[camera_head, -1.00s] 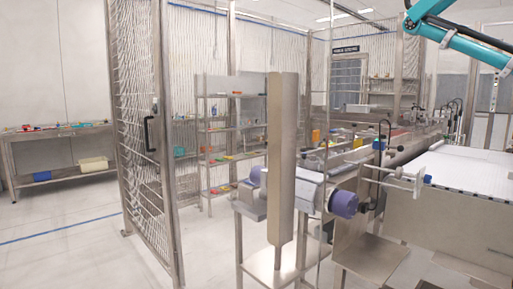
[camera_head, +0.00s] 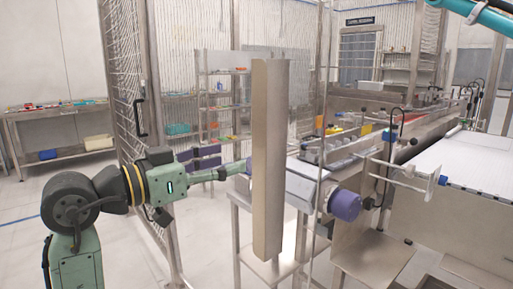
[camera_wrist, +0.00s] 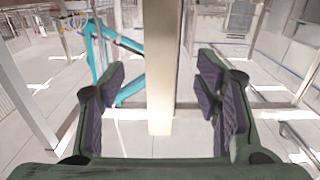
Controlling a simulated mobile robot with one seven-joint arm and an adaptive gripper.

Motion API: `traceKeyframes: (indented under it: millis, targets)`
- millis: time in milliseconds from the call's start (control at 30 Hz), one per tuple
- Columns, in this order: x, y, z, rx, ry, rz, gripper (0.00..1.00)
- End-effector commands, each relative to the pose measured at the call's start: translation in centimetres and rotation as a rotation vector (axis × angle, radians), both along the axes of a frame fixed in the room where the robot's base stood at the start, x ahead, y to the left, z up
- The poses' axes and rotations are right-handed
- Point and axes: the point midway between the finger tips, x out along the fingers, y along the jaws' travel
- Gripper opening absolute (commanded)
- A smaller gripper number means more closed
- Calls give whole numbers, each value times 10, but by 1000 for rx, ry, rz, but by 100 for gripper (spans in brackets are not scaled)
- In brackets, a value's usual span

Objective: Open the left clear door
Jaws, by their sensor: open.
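My gripper (camera_head: 228,168) reaches in from the left, level, toward a tall beige-grey steel upright (camera_head: 270,160). Its tips are close to the upright's left side. In the wrist view my gripper (camera_wrist: 165,95) is open with nothing clamped. The upright (camera_wrist: 160,70) shows upright in the gap between the purple-padded fingers, with room on both sides. I cannot tell whether it is between the tips or just beyond them. The clear door's panel cannot be made out with certainty; the upright may be part of it.
A mesh gate (camera_head: 128,100) with a black handle (camera_head: 139,118) stands behind my arm. A steel stand (camera_head: 240,205) with a purple cylinder (camera_head: 345,205) is behind the upright. A white conveyor (camera_head: 480,160) is at right, and a teal arm (camera_head: 480,12) hangs at top right. Floor at left is clear.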

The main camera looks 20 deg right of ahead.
Motion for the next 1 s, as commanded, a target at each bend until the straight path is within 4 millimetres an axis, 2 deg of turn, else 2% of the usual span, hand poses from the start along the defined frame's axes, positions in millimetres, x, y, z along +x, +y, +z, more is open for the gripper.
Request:
traceKeyframes:
  millis: [300, 500, 667, 900, 1000]
  targets:
    - [20, -56, 3, -2, -1, 0, 57]
    - [30, -81, 2, -2, -2, 3, 57]
    - [33, -89, 1, -3, -3, 4, 57]
    - [33, -89, 1, -4, -4, 5, 57]
    - [33, -89, 1, -4, -4, 5, 52]
